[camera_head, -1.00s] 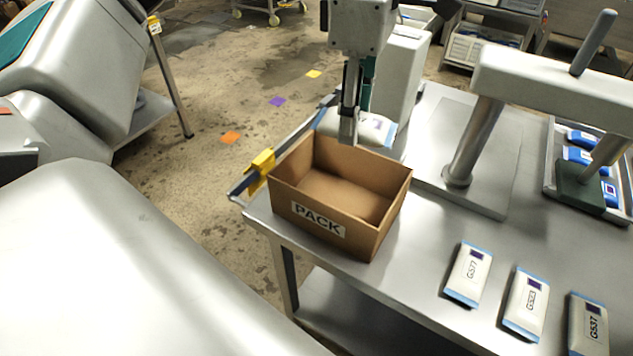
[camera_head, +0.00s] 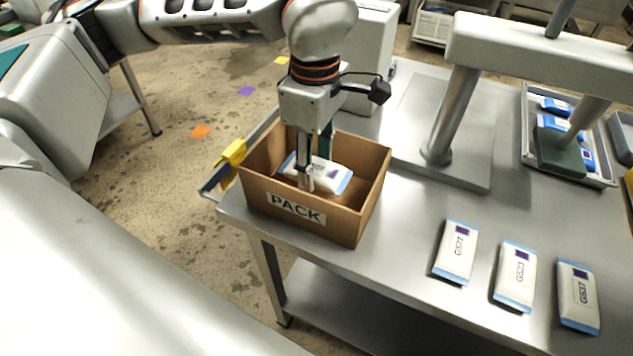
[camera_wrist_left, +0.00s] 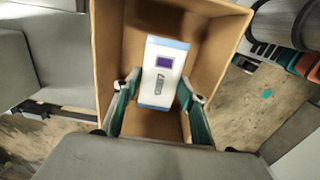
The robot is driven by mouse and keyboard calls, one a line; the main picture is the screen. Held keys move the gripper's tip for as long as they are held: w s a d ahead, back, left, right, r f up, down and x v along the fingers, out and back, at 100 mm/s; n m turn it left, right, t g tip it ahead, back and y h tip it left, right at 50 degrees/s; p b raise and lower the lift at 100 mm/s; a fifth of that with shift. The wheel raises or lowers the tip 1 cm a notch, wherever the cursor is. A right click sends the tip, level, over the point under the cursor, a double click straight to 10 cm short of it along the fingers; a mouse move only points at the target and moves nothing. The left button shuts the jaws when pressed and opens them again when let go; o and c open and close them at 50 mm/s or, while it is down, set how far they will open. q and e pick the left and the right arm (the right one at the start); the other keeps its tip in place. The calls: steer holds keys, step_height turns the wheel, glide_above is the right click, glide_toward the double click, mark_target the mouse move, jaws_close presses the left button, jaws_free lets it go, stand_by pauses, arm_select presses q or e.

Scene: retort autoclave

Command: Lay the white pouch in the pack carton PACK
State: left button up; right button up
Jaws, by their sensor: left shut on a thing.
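The pack carton PACK (camera_head: 297,207) is an open brown box on the near left corner of the steel table. The white pouch (camera_head: 335,176), with blue ends and a purple square, is inside the carton's opening. My left gripper (camera_head: 312,178) reaches down into the carton and is shut on the pouch. In the left wrist view the pouch (camera_wrist_left: 163,75) lies between the two fingers, with the carton wall (camera_wrist_left: 104,60) around it. I cannot tell whether the pouch touches the carton floor. My right gripper is not in view.
Three white pouches (camera_head: 456,252) lie in a row on the table to the right. A post with a beam (camera_head: 452,115) stands behind the carton's right side. A tray (camera_head: 603,183) with blue-and-white packs is at the far right. A yellow clamp (camera_head: 230,158) is at the left edge.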

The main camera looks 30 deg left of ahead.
mark_target(316, 184)
arm_select(q)
steer(key=shift+f, duration=0.6)
step_height(316, 184, down, 4)
steer(key=shift+b, duration=0.3)
steer(key=shift+f, duration=0.1)
steer(key=shift+f, duration=0.15)
steer(key=o, duration=1.2)
steer(key=shift+c, duration=0.2)
